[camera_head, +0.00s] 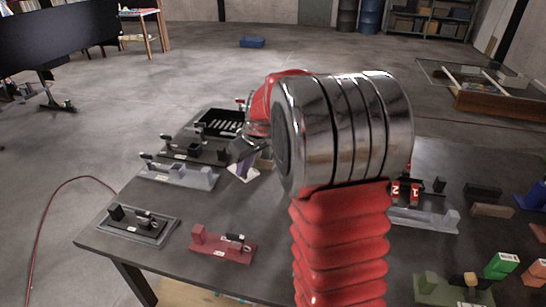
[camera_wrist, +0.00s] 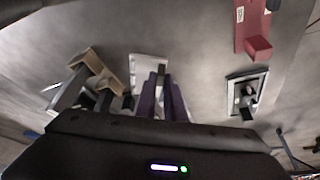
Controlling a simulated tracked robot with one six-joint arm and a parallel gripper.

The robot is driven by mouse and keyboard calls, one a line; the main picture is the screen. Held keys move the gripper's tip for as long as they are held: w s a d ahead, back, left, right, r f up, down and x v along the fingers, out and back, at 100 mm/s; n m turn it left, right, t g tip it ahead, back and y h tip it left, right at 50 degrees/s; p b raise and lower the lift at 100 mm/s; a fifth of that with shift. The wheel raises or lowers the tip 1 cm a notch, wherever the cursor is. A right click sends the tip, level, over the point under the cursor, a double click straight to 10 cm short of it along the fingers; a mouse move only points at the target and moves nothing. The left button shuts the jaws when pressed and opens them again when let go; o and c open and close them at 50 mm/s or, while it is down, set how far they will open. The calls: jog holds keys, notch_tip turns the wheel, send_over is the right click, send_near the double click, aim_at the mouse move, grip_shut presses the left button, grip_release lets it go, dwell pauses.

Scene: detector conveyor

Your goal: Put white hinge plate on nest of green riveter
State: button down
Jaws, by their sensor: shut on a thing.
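The white hinge plate (camera_wrist: 148,63) shows in the wrist view as a pale flat piece at the purple fingertips of my gripper (camera_wrist: 161,80). My gripper is shut on it. In the head view my gripper (camera_head: 243,166) is beyond my red and chrome arm, with the white plate (camera_head: 240,175) showing partly at its tips, over the left half of the dark table. Whether the plate touches the table is unclear. An olive-green fixture (camera_head: 430,289), apparently the green riveter, is at the bottom right, partly cut off by the frame. Its nest cannot be made out.
On the dark table (camera_head: 175,248), a red fixture (camera_head: 222,247), a grey framed fixture (camera_head: 138,226) and a light-grey fixture (camera_head: 178,176) stand left. A black bin (camera_head: 220,122) is behind. Another grey fixture (camera_head: 425,218) and coloured blocks (camera_head: 502,264) are right. My arm hides the middle.

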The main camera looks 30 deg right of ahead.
jog(key=s+a+f+m, duration=0.1)
jog(key=a+f+m, duration=0.1)
jog(key=a, duration=1.5)
jog(key=shift+a+f+h, duration=0.15)
jog(key=shift+a+h, duration=0.15)
jog(key=shift+h, duration=0.1)
jog(key=shift+s, duration=0.15)
